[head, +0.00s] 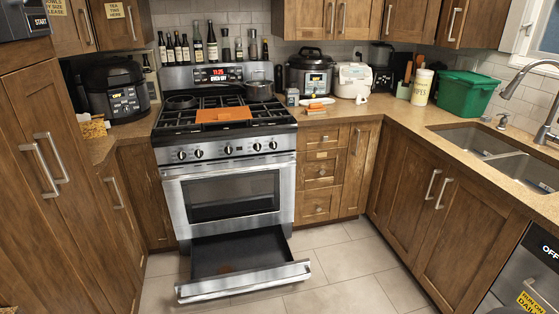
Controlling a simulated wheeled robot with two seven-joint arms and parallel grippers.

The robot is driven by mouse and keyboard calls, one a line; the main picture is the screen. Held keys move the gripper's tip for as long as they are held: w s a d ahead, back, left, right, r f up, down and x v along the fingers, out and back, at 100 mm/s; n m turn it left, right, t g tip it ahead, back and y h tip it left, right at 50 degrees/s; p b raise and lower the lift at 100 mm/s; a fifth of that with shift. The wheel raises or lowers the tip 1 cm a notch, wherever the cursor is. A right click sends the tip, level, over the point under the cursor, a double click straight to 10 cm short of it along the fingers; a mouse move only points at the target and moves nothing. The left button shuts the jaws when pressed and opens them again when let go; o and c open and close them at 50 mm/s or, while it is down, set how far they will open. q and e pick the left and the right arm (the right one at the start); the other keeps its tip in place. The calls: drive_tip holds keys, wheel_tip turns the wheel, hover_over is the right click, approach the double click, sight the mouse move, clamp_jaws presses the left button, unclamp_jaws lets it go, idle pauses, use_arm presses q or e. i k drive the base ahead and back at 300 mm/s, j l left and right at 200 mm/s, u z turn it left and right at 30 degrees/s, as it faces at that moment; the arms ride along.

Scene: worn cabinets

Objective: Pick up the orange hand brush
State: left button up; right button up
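A small orange object (316,107) with a paler part below it lies on the counter just right of the stove; it may be the hand brush, but it is too small to be sure. A flat orange board-like thing (225,115) lies across the stove's burner grates. A faint reddish-brown patch (227,267) shows inside the open drawer under the oven; I cannot tell what it is. Neither of my grippers is in view.
The oven's bottom drawer (245,282) is pulled out over the tiled floor. A pan (181,102) and a pot (259,90) stand on the stove. A pressure cooker (309,74) and a white rice cooker (353,80) stand behind the small orange object. A green bin (467,92) is by the sink.

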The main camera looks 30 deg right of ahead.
sight(314, 109)
drive_tip(key=i+l, duration=0.7)
drive_tip(key=l, duration=0.25)
drive_tip(key=i+l, duration=0.35)
drive_tip(key=i+l+u, duration=0.05)
drive_tip(key=l, duration=0.05)
